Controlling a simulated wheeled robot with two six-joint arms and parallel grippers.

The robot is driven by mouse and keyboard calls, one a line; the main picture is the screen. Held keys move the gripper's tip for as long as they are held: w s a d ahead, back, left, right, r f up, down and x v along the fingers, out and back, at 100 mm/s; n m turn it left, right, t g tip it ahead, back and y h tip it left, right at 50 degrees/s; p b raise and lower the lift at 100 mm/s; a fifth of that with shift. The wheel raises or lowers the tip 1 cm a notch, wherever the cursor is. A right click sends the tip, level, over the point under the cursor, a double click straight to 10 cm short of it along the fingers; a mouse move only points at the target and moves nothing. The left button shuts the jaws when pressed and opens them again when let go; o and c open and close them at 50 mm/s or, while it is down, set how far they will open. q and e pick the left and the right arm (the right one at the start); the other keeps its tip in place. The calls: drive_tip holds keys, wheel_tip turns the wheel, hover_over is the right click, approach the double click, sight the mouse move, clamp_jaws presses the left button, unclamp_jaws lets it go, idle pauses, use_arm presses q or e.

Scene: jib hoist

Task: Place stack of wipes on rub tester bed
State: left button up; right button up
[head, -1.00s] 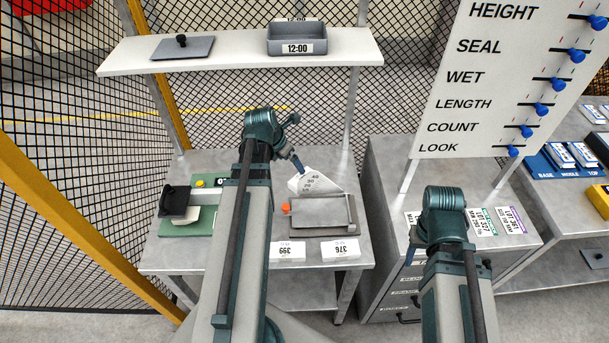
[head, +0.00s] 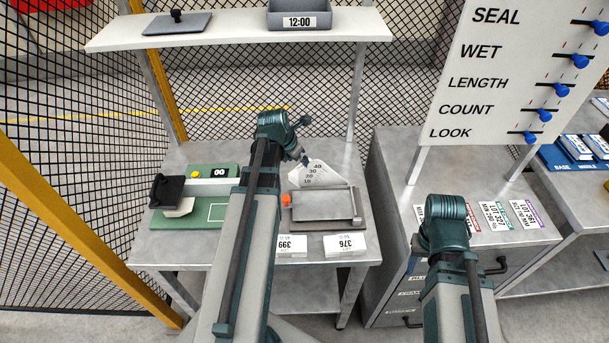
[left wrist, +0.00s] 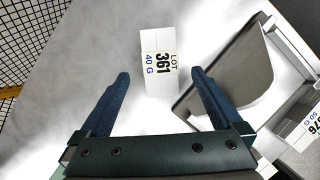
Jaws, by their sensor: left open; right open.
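A white block labelled LOT 361, 40 G (left wrist: 158,62), which looks like the stack of wipes, lies on the grey bench just beyond my left fingertips in the left wrist view. In the head view my left arm seems to hide it. My right gripper is hidden.
A grey plate device with an orange knob (head: 327,205) and a white fan-shaped scale (head: 322,173) stand right of my left arm. A shelf (head: 230,32) hangs above; a cabinet (head: 400,180) stands right.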

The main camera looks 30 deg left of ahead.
sight(304, 169)
use_arm(q)
drive_tip(key=shift+b+x, duration=2.25)
drive_tip(key=shift+x, duration=0.3)
drive_tip(key=shift+w+d+f, duration=0.1)
drive_tip(key=shift+f, duration=0.05)
clamp_jaws()
wheel_tip(304, 169, up, 10)
drive_tip(key=p, duration=1)
drive_tip(key=shift+r, duration=0.2)
